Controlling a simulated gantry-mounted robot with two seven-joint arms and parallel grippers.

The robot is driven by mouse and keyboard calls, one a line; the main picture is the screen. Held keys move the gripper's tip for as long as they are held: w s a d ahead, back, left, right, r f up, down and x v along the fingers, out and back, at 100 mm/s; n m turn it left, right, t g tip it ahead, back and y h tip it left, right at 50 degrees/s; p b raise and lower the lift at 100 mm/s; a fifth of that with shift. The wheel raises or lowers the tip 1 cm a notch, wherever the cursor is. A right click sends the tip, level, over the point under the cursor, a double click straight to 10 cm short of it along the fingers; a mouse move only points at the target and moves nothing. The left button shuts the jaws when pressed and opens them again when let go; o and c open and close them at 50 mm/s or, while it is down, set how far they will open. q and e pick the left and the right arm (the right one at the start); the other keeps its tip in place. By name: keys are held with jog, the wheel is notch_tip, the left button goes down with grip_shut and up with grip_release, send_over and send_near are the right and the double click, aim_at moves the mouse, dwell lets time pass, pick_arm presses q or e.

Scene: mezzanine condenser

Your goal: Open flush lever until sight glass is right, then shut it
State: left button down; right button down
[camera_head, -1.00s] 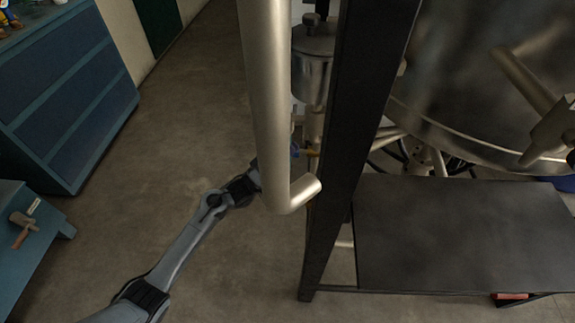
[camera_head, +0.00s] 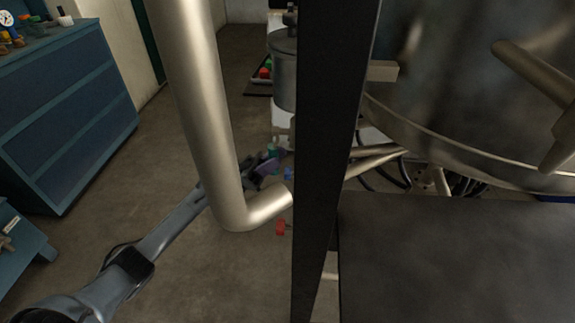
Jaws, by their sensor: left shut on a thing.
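My left gripper (camera_head: 270,166) is beyond the bent metal pipe, at small fittings beside the dark post. It is shut on what looks like the flush lever, though the jaws are small and the lever is mostly covered. A small blue part (camera_head: 288,174) shows just right of the jaws, and a red handle (camera_head: 281,228) shows lower down. Above the gripper hangs a grey metal pot (camera_head: 285,70) with a pale fitting under it. I cannot make out the sight glass or its level. My right gripper is not in view.
The thick bent pipe (camera_head: 195,100) crosses in front of my left arm. The dark post (camera_head: 330,150) hides part of the fittings. A large metal vessel (camera_head: 450,90) and a dark flat panel (camera_head: 450,260) fill the right. A blue cabinet (camera_head: 65,110) stands left; floor between is clear.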

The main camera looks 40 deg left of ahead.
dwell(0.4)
pick_arm(q)
jog(key=c, duration=0.9)
grip_release()
jog(key=shift+a, duration=0.1)
jog(key=shift+o, duration=0.2)
jog(key=shift+w, duration=0.1)
jog(key=v, duration=1)
jog(key=shift+a+f+p, duration=0.25)
jog(key=shift+f+p, duration=0.05)
jog(key=shift+p, duration=0.05)
